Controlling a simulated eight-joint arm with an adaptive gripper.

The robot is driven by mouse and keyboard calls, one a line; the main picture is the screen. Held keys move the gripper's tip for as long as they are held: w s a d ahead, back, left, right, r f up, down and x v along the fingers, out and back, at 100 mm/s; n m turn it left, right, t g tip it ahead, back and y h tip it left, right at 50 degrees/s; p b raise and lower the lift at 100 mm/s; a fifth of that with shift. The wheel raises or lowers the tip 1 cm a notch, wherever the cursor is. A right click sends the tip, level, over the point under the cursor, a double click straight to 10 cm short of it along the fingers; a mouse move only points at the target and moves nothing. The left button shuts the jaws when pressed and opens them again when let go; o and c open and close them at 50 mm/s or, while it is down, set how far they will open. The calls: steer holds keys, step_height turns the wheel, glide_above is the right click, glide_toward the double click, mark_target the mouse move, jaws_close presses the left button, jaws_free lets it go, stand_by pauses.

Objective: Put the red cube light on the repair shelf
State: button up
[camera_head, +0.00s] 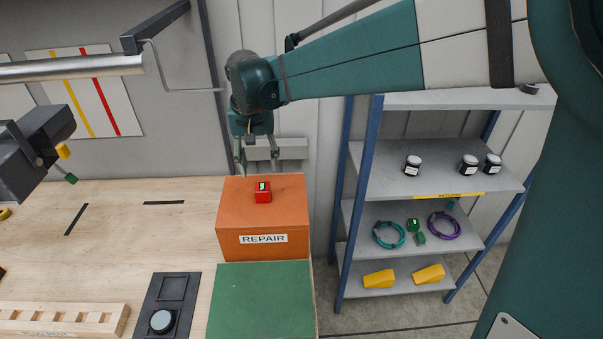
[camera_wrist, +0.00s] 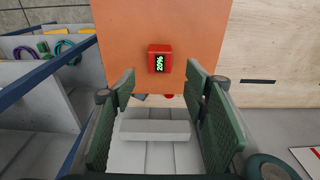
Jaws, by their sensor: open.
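The red cube light (camera_head: 263,196) sits on top of the orange block labelled REPAIR (camera_head: 290,215), near its middle. A small dark display with green characters shows on the cube. In the wrist view the cube (camera_wrist: 152,66) stands on the orange surface (camera_wrist: 200,30), beyond the fingertips, and its display seems to read 20%. My gripper (camera_head: 258,158) is open and empty above and behind the cube, apart from it. In the wrist view its two green-padded fingers (camera_wrist: 160,85) are spread wide with nothing between them.
A green mat (camera_head: 262,300) lies in front of the orange block. A dark panel with a round button (camera_head: 162,320) is left of it. Blue-framed shelving (camera_head: 425,200) with jars, coils and yellow items stands right. A grey bar (camera_head: 290,148) is on the wall behind.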

steer(key=s+d+r+t, duration=0.1)
steer(key=s+d+r, duration=0.2)
steer(key=s+d, duration=0.45)
steer(key=s+d+r+t, duration=0.2)
steer(key=s+d, duration=0.3)
steer(key=d, duration=0.6)
steer(key=s+d+f+t, duration=0.2)
steer(key=s+d+f, duration=0.2)
steer(key=s+d, duration=0.8)
steer(key=s, duration=0.3)
steer(key=shift+f+t, duration=0.2)
steer(key=shift+t, duration=0.2)
steer(key=shift+f, duration=0.15)
